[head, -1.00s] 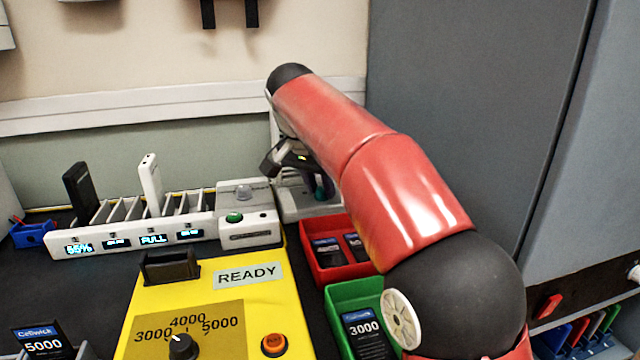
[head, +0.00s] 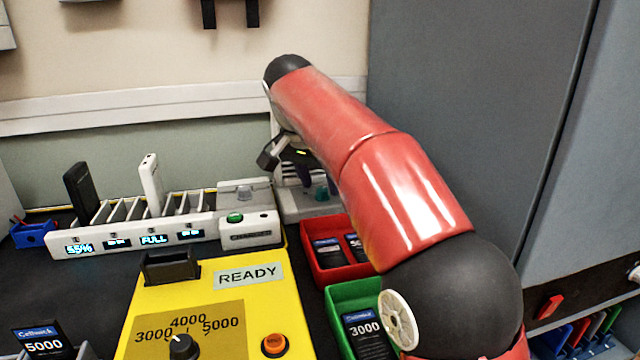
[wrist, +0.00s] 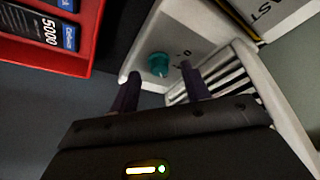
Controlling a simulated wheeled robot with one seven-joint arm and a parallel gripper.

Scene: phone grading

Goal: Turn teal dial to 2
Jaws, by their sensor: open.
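The teal dial (wrist: 158,64) is a small round knob on a pale panel (wrist: 180,30) in the wrist view. A "0" mark is printed near it; other marks and the dial's pointer are too blurred to read. In the head view the dial (head: 321,193) shows just right of my gripper (head: 302,176), partly crowded by my arm. My gripper (wrist: 160,71) is open in the wrist view. Its two dark fingers point toward the dial, which shows between and slightly beyond the tips. Whether they touch it cannot be told, but nothing is gripped.
A white slotted rack (head: 130,232) with a black and a white device stands left. A red bin (head: 322,270) and a green bin (head: 340,297) hold battery cards. A yellow tester (head: 215,300) with a black dial is in front. A grey cabinet (head: 460,110) stands right.

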